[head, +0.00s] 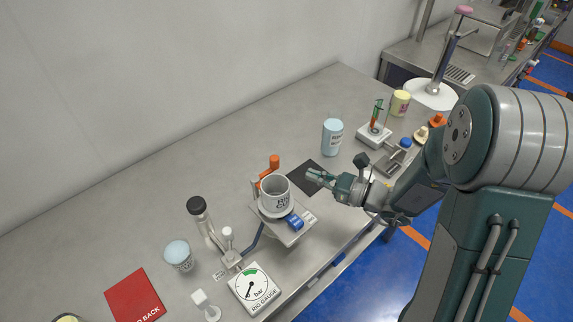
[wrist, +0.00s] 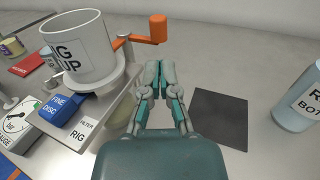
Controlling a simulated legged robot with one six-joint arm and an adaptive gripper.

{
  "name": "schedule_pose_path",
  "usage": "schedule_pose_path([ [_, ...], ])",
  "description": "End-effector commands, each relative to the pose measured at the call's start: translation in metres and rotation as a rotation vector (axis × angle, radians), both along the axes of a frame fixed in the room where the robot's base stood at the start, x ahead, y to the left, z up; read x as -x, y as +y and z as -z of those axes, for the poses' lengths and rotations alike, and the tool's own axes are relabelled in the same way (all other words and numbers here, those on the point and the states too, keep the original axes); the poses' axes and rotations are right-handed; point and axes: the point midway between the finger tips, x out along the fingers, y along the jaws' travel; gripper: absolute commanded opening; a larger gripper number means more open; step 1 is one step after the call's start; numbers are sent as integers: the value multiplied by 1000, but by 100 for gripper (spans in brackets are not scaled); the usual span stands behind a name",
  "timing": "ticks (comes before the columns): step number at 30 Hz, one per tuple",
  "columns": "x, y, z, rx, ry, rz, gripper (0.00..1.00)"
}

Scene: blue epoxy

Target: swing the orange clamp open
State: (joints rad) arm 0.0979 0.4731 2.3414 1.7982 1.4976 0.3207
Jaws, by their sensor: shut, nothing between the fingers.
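The orange clamp shows in the head view (head: 274,162) behind the white rig cup (head: 275,193). In the wrist view the clamp (wrist: 158,29) is a flat orange arm running from behind the cup (wrist: 75,47) to an upright orange knob at its right end. My gripper (head: 312,175) is right of the cup, above the bench by the dark mat. In the wrist view my gripper's fingertips (wrist: 159,68) are together and empty, a little nearer than the knob and apart from it. The part of the clamp behind the cup is hidden.
The cup sits on a rig plate (wrist: 97,122) with a blue fine disc block (wrist: 63,111). A dark mat (wrist: 220,118) lies right of my gripper, with a pale blue bottle (wrist: 299,99) beyond. Bench behind the clamp is clear.

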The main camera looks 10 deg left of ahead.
Motion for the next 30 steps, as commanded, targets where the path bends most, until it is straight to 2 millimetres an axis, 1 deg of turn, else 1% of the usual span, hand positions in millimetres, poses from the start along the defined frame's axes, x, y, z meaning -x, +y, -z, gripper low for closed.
schedule_pose_path([
  [1, -2, 10, 0, -1, -1, -5, 0],
  [6, -12, 41, 0, 3, -2, -5, 0],
  [9, -17, 55, 1, 5, -2, -4, 0],
  [12, -20, 64, 1, 4, -2, -3, 0],
  [16, -22, 67, 0, 4, -2, -1, 0],
  [30, -25, 67, 1, 3, -1, -14, 0],
])
